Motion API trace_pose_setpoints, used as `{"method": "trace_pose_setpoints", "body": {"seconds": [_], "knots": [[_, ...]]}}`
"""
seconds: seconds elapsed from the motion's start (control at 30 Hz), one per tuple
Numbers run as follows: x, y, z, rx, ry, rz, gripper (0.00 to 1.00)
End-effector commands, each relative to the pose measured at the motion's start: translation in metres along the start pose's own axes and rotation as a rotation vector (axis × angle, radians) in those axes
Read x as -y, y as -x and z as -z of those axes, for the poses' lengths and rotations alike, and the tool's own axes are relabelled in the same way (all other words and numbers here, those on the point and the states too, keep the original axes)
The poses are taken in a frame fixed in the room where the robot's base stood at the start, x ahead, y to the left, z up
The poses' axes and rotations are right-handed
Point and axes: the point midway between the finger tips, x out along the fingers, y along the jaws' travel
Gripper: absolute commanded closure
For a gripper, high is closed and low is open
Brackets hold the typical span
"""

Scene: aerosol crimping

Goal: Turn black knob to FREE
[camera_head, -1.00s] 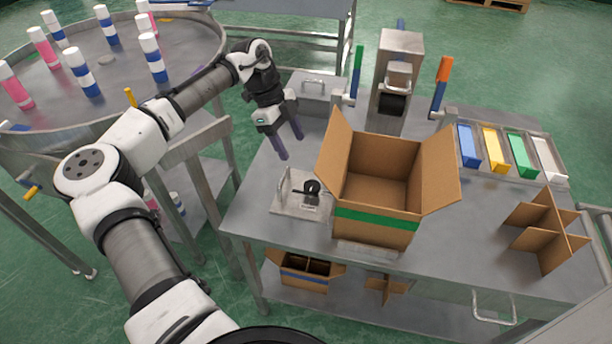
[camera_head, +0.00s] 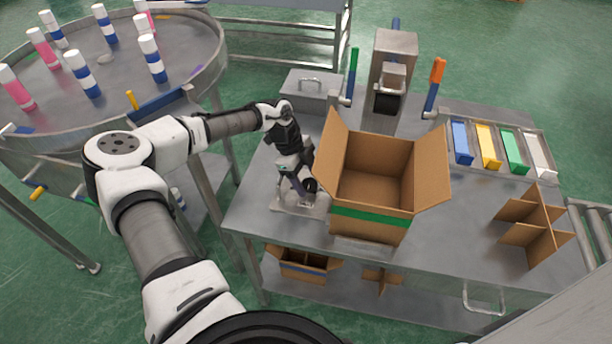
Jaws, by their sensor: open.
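The black knob (camera_head: 311,186) sits on a small grey metal plate (camera_head: 292,208) at the table's left front, left of the open carton. My gripper (camera_head: 296,192) is lowered over this plate, pointing down, with its fingers open close to the knob. The fingers and wrist hide much of the plate and part of the knob. I cannot tell whether a finger touches the knob. Any markings on the plate, FREE included, are too small or hidden to read.
An open cardboard carton (camera_head: 370,222) with a green band stands just right of my gripper. A grey box with a handle (camera_head: 311,92) and a press (camera_head: 391,75) stand behind. Coloured bins (camera_head: 488,150) and a cardboard divider (camera_head: 535,230) are at the right.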

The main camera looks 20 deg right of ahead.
Motion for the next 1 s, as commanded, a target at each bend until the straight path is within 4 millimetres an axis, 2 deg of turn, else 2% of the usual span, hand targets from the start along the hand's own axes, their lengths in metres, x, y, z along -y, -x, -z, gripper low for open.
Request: {"method": "trace_pose_setpoints", "body": {"seconds": [0.07,0.4,0.77,1.0], "knots": [[0.0001,0.0001,0.0000,0.000,0.000,0.000,0.39],[0.0000,0.0004,0.0001,0.000,0.000,0.000,0.82],[-0.0004,-0.0008,0.0006,-0.005,0.027,0.013,0.84],[-0.0013,-0.0021,0.0010,-0.011,0.108,0.048,0.84]]}}
